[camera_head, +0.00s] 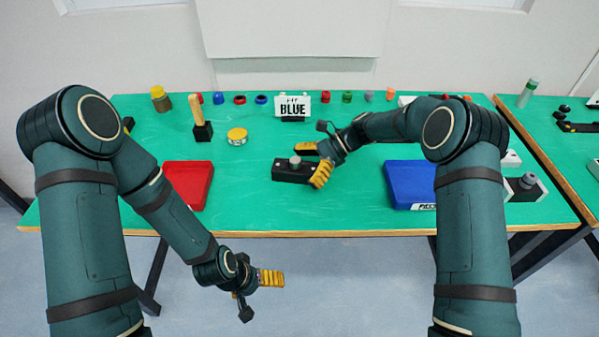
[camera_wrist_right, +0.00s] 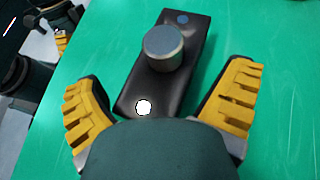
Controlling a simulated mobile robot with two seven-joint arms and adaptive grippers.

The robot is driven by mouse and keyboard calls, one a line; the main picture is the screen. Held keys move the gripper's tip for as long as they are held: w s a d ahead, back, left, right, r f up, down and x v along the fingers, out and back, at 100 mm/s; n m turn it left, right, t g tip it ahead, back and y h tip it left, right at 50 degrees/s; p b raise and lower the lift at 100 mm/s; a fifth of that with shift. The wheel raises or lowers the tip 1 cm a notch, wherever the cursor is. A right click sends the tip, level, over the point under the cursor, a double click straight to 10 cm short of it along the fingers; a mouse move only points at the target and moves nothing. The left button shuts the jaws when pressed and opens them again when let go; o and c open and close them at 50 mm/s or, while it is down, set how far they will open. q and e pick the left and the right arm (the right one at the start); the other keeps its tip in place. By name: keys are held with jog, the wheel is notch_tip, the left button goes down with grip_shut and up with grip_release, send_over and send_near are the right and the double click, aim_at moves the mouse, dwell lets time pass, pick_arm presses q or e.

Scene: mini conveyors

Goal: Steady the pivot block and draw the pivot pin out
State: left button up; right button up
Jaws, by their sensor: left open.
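The pivot block (camera_head: 285,173) is a dark rectangular block on the green table, near the front edge. The pivot pin (camera_head: 295,160) shows as a round grey head on top of it. In the right wrist view the pin head (camera_wrist_right: 163,48) stands up from the block (camera_wrist_right: 190,60); its lower part is hidden. My right gripper (camera_head: 309,165) is open at the block's right end. In its wrist view the yellow fingers lie either side of the block's near end, with gaps showing. My left gripper (camera_head: 268,278) is open and empty, in front of the table edge and apart from the block.
A red tray (camera_head: 187,185) lies left of the block and a blue tray (camera_head: 409,184) right of it. A black block with a wooden handle (camera_head: 200,119), a yellow-topped tin (camera_head: 237,136) and a BLUE sign (camera_head: 293,106) stand farther back. Table between the trays is mostly clear.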

jog(key=shift+a+f, duration=0.15)
jog(key=shift+a, duration=0.25)
jog(key=c, duration=0.6)
jog(key=shift+d+f, duration=0.1)
jog(key=shift+f, duration=0.05)
dwell(0.9)
